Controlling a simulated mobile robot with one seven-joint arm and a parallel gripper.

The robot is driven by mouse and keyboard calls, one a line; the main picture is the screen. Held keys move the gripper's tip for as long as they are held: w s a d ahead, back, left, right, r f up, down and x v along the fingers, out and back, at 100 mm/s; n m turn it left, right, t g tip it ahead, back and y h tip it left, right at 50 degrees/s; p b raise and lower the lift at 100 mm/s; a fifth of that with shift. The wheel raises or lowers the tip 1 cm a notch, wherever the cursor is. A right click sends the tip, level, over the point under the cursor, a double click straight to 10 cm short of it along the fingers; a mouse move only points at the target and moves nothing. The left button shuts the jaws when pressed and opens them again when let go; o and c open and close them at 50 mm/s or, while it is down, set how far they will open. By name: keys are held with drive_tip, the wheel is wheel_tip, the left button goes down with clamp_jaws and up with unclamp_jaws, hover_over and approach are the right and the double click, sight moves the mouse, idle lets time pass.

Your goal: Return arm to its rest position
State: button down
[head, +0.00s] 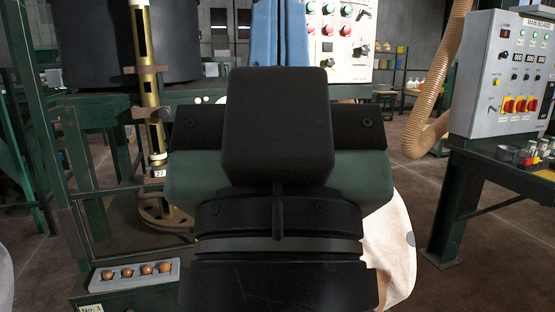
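My arm fills the middle of the head view, close to the camera. A large dark block stands upright above black ringed links, and a wide green part runs across behind it. My gripper's fingers do not show, so I cannot see whether they are open or hold anything. A pale cloth (392,240), which looks like part of the bulk bag, shows at the right of my arm; most of it is hidden. A blue upright piece (280,35) rises behind the top of my arm, its lower end hidden.
A grey control box (482,80) stands on a dark green table (462,155) at right, with a ribbed beige hose (440,70) beside it. A button panel (342,40) is behind. At left are a green frame (80,185), a brass column (150,120) and a knobbed box (137,275). Floor shows at right.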

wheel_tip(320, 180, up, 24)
drive_tip(key=p, duration=2.1)
drive_tip(key=shift+p, duration=0.35)
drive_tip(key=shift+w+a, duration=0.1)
